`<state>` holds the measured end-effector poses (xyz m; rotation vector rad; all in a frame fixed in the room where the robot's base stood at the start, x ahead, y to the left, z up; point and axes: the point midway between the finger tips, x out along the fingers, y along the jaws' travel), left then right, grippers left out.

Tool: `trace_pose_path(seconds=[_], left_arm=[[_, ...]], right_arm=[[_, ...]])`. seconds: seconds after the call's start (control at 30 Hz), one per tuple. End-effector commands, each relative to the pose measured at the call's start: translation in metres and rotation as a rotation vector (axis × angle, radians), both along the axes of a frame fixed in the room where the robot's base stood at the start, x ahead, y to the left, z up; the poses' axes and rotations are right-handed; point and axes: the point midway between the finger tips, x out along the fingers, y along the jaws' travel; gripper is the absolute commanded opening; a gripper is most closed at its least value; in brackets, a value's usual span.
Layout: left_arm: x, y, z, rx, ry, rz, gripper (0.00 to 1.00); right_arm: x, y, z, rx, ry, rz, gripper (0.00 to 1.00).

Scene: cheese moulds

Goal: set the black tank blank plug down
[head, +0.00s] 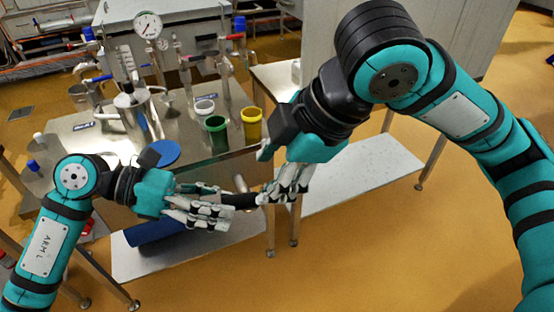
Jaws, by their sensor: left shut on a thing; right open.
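The black tank blank plug (241,200) is a short dark piece between my two hands, in front of the steel table's near edge. My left gripper (222,205) is shut on its left end and holds it in the air. My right gripper (277,193) is open, with its fingertips close to the plug's right end. I cannot tell whether they touch it. The fingers hide part of the plug.
The steel table (222,165) holds a green cup (215,134), a yellow cup (252,124), a white cup (204,108), a steel pot (132,108) and a blue disc (163,152). A blue roll (155,229) lies on the lower shelf (190,251). The right shelf (365,175) is largely clear.

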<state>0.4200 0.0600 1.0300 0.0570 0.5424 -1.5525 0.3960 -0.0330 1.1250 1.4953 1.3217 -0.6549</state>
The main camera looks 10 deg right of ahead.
Motion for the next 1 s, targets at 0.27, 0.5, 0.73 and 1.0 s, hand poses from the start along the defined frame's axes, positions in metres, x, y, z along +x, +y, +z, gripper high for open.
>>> trace_pose_path(seconds=[0.27,0.5,0.73,1.0], left_arm=[[0.000,0.000,0.001,-0.001,-0.001,0.000,0.06],[0.000,0.000,0.001,-0.001,-0.001,0.000,0.06],[0.000,0.000,0.001,-0.001,-0.001,0.000,0.06],[0.000,0.000,0.001,-0.001,-0.001,0.000,0.06]], right_arm=[[0.013,0.023,-0.048,0.003,0.005,0.000,0.53],[0.023,0.037,-0.077,0.004,0.002,-0.001,0.53],[0.026,0.042,-0.087,0.005,0.000,-0.001,0.53],[0.026,0.042,-0.087,0.005,0.000,-0.001,0.47]])
